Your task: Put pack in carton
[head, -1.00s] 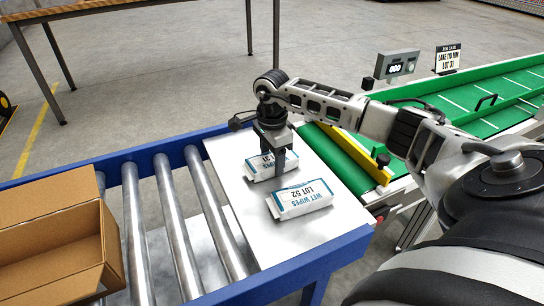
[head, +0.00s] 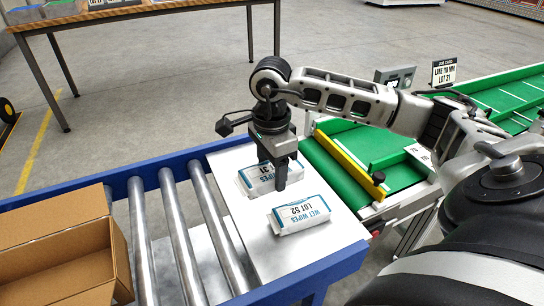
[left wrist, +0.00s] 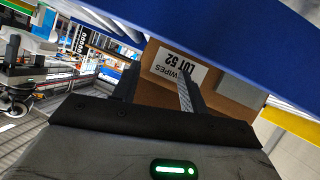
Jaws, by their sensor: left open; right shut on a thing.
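A white and blue wet wipes pack reading 31 (head: 256,181) lies on the white plate of the roller line, partly hidden by my right gripper (head: 283,184). That gripper points down and is shut on this pack near its right end. A second pack, LOT 52 (head: 301,214), lies just in front of it. An open brown carton (head: 60,250) stands on the rollers at the left; its visible inside looks empty. In the left wrist view my left gripper (left wrist: 157,75) is open, with a brown cardboard face and its WIPES LOT 52 label (left wrist: 180,69) beyond the fingers.
Bare rollers (head: 186,235) lie between carton and plate (head: 285,265), edged by blue rails. A green conveyor (head: 335,180) with a yellow bar (head: 347,157) is at the right, with a white pack (head: 421,155) on it. A job card (head: 445,74) reads LOT 31.

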